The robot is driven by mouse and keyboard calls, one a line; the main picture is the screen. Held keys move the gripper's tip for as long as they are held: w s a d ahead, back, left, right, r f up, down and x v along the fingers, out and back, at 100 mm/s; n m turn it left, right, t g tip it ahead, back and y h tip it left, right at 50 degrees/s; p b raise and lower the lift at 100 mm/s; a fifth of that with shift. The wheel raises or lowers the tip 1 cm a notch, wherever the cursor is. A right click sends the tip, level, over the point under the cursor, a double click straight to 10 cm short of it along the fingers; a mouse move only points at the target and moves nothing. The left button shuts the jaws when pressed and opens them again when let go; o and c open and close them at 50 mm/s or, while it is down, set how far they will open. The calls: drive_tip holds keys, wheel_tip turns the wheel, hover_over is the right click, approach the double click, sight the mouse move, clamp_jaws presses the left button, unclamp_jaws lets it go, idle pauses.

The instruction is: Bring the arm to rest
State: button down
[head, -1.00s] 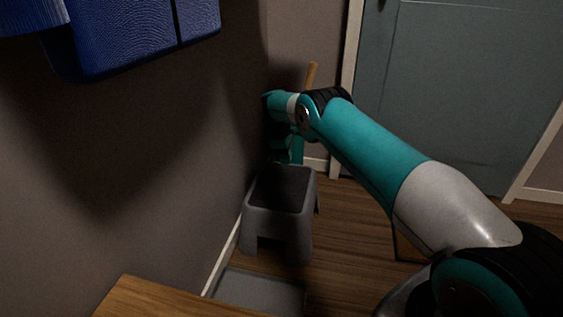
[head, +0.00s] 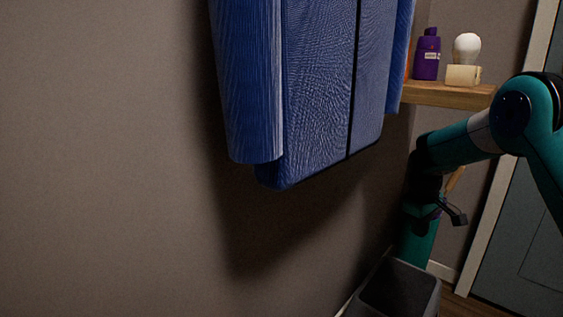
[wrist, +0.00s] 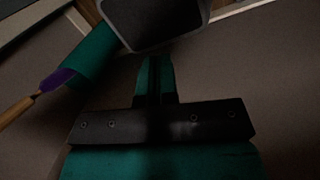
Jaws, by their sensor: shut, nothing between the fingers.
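My arm enters the head view from the right and bends down at the wrist near the wall corner. In the wrist view my gripper (wrist: 154,62) has its two teal fingers together, with nothing seen between them. The dark crossbar and teal body lie below the fingers in that view. In the head view the gripper end is dark and hard to separate from the teal shape behind it. It hangs above a grey stool-like bin (head: 398,290), which also shows past the fingertips in the wrist view (wrist: 155,22).
A blue padded piece (head: 320,90) hangs on the left wall. A wooden shelf (head: 440,95) holds a purple bottle (head: 427,55) and a white bulb on a block (head: 466,55). A teal cylinder with a wooden handle (wrist: 15,111) is close by. A door (head: 525,240) stands at right.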

drive_tip(key=s+a+r+m+t+y, duration=0.1)
drive_tip(key=s+a+r+m, duration=0.1)
drive_tip(key=s, duration=0.7)
drive_tip(key=s+a+r+m, duration=0.2)
drive_tip(key=s, duration=0.7)
drive_tip(key=s+a+r+m+t+y, duration=0.1)
drive_tip(key=s+a+r+m, duration=0.15)
drive_tip(key=s, duration=0.65)
drive_tip(key=s+a+r+n+g+y+p, duration=0.1)
drive_tip(key=s+a+r+n+y+p, duration=0.15)
drive_tip(key=s+a+r, duration=0.35)
drive_tip(key=s+a+r+n+g+y+p, duration=0.1)
drive_tip(key=s+a+r+n+p, duration=0.2)
drive_tip(key=a+r, duration=0.4)
wheel_tip(320, 180, up, 37)
drive_tip(key=s+a+n+p, duration=0.1)
drive_tip(key=n+p, duration=0.1)
drive_tip(key=p, duration=3.5)
drive_tip(key=shift+s+a, duration=0.25)
drive_tip(key=shift+a, duration=0.1)
